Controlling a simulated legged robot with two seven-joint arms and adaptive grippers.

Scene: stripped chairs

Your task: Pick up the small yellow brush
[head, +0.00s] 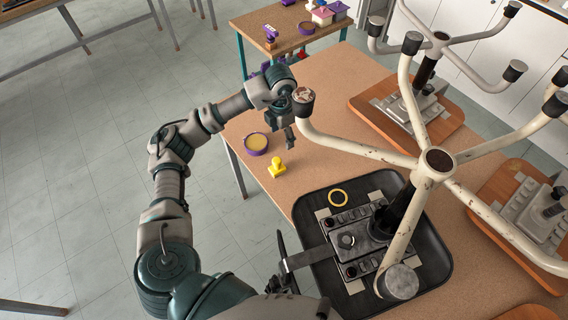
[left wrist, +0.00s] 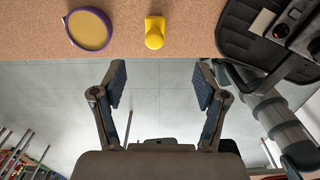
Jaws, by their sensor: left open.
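The small yellow brush (head: 277,168) stands on the brown table near its left edge, with its knob up. It also shows in the left wrist view (left wrist: 155,32), at the top, lined up between my fingers but beyond their tips. My left gripper (head: 283,138) is open and empty, apart from the brush and above it in the head view. Both its fingers show spread in the left wrist view (left wrist: 160,85). A dark part at the lower edge of the head view looks like my right gripper (head: 285,265); its jaws cannot be made out.
A purple-rimmed round dish (head: 256,144) sits left of the brush. A black tray (head: 436,262) with a chair mechanism and a yellow ring (head: 338,189) lies to the right. Upturned chair legs (head: 345,148) reach close to my left gripper. Bare table lies around the brush.

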